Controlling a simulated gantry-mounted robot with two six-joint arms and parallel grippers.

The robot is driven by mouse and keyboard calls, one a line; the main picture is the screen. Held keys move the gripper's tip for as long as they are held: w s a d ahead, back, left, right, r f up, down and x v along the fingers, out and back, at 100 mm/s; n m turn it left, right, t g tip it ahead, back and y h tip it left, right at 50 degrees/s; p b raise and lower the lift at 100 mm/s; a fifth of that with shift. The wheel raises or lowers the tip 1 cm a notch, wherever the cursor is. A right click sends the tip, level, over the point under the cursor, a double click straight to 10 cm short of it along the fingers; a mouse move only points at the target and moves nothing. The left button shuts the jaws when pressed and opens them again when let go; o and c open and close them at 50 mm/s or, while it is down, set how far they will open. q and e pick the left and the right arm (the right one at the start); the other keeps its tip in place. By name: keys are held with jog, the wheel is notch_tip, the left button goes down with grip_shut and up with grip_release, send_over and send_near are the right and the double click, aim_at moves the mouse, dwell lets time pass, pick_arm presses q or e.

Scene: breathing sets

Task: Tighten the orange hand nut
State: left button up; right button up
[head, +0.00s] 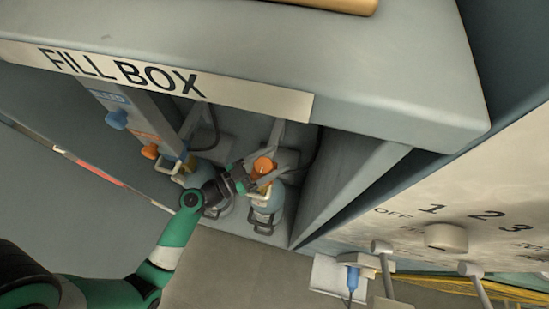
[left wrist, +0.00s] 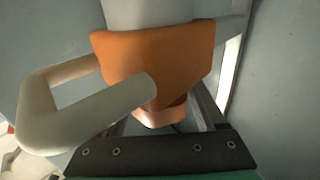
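An orange part (head: 263,166), which looks like the hand nut, sits at the top of the right-hand bottle inside the fill box. My left gripper (head: 262,172) reaches in from the left, with its fingers around this part. In the left wrist view, a broad orange collar (left wrist: 150,55) wraps a pale cylinder, and a smaller orange piece (left wrist: 160,114) lies below it. The left gripper's fingers (left wrist: 163,112) stand apart on either side of the smaller piece, and look open. The fingertips are partly hidden behind the collar. My right gripper is not in view.
A pale bent handle (left wrist: 75,110) sticks out close to the left finger. Another bottle (head: 195,178) stands to the left. An orange knob (head: 150,151) and a blue knob (head: 116,119) sit on the left panel. The box's side wall (head: 340,190) closes off the right.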

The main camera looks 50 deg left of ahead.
pick_arm(q)
jog(key=c, duration=0.9)
jog(key=shift+f+n+y, duration=0.1)
jog(key=shift+n+y, duration=0.2)
